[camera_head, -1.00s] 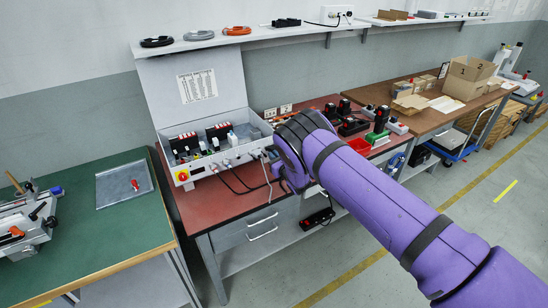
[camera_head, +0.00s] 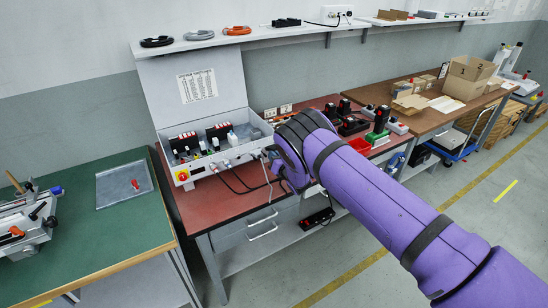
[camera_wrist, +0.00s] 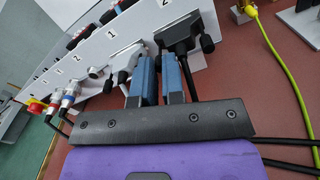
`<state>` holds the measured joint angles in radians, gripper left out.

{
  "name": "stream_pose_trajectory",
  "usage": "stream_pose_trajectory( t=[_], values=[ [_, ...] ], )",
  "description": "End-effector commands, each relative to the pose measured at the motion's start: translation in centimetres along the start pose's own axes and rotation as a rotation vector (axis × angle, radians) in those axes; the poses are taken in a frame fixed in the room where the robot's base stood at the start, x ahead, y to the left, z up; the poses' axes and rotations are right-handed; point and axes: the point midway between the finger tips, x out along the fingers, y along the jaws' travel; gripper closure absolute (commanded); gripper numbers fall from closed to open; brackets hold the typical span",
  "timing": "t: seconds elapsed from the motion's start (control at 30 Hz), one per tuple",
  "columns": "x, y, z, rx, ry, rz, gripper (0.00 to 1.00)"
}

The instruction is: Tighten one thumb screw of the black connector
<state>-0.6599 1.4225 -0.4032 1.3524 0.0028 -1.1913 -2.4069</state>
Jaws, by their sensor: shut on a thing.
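The black connector (camera_wrist: 178,34) is plugged into the pale sloped panel beside the printed 2, in the wrist view. One black thumb screw (camera_wrist: 207,43) stands free on its right side. My gripper (camera_wrist: 158,56) has its two blue fingers at the connector's left side, shut on what looks like the other thumb screw, which the fingers mostly hide. A grey connector (camera_wrist: 123,62) sits close to the left finger. In the head view my purple arm hides the gripper and the black connector.
The panel belongs to a grey open-lidded box (camera_head: 196,176) on the red bench (camera_head: 222,204). Round cable plugs (camera_wrist: 66,100) lie to the left in the wrist view. A yellow-green cable (camera_wrist: 278,60) runs at right, and black cables cross the bench.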

Motion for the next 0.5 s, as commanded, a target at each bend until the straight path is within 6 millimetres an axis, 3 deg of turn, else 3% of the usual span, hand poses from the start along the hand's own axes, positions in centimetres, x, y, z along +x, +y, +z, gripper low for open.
stream_pose_trajectory(
  t=[0.5],
  values=[
    [-0.1,-0.06,-0.17,0.087,0.003,-0.002,1.0]
  ],
)
